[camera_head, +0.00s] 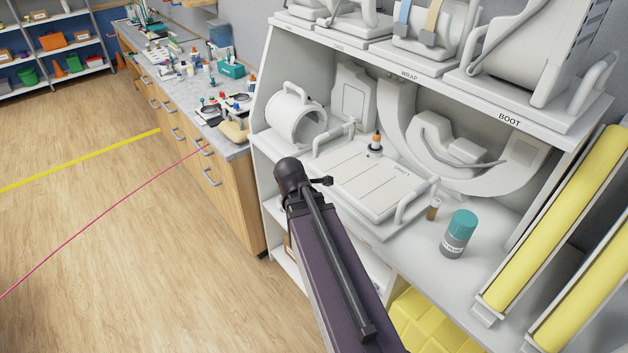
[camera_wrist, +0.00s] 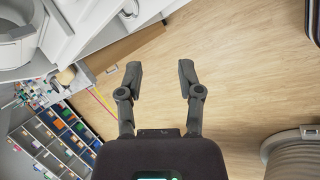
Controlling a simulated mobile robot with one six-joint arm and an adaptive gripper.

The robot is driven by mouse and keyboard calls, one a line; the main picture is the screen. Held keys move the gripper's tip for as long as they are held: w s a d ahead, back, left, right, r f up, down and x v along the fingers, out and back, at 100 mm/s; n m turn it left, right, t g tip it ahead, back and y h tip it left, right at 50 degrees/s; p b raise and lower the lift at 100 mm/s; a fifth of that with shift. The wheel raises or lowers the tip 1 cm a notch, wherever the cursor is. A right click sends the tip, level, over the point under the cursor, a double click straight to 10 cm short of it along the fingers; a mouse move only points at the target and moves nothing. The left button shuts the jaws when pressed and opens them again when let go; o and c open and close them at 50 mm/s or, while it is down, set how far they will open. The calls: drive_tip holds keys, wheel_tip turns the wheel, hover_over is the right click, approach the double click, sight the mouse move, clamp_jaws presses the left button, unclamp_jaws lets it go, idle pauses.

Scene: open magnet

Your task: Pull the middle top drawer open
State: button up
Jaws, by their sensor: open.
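The wooden drawer cabinet (camera_head: 190,160) runs under a grey counter at the centre left of the head view. Its fronts have silver bar handles. One upper handle (camera_head: 205,149) is near the close end, and another upper handle (camera_head: 177,133) is farther along. The drawers look shut; I cannot tell for sure which is the middle top one. My gripper (camera_wrist: 160,72) is open and empty in the wrist view, with bare floor beyond its fingers. In the head view my arm hides or blurs the gripper, and no handle is between the fingers.
A white shelf unit (camera_head: 258,145) with coils stands right of the cabinet, close to my arm. A bottle with a teal cap (camera_head: 459,234) stands on its shelf. Small items crowd the counter (camera_head: 189,92). The wooden floor (camera_head: 110,230) before the drawers is clear, with a yellow line.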

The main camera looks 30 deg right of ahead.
drive_tip(key=s+a+f+m+g+y+b, duration=0.2)
drive_tip(key=s+a+f+m, duration=0.1)
drive_tip(key=a+m, duration=0.3)
drive_tip(key=s+a+f+m+g+y+b, duration=0.1)
drive_tip(key=s+a+f+m+g, duration=0.1)
drive_tip(key=a+m, duration=0.5)
drive_tip(key=shift+s+a+f+y+b, duration=0.4)
drive_tip(key=shift+s+a+f, duration=0.35)
drive_tip(key=shift+s+a, duration=0.95)
drive_tip(key=shift+w+a, duration=0.4)
drive_tip(key=shift+w, duration=0.05)
drive_tip(key=shift+o, duration=0.7)
drive_tip(key=shift+w, duration=0.1)
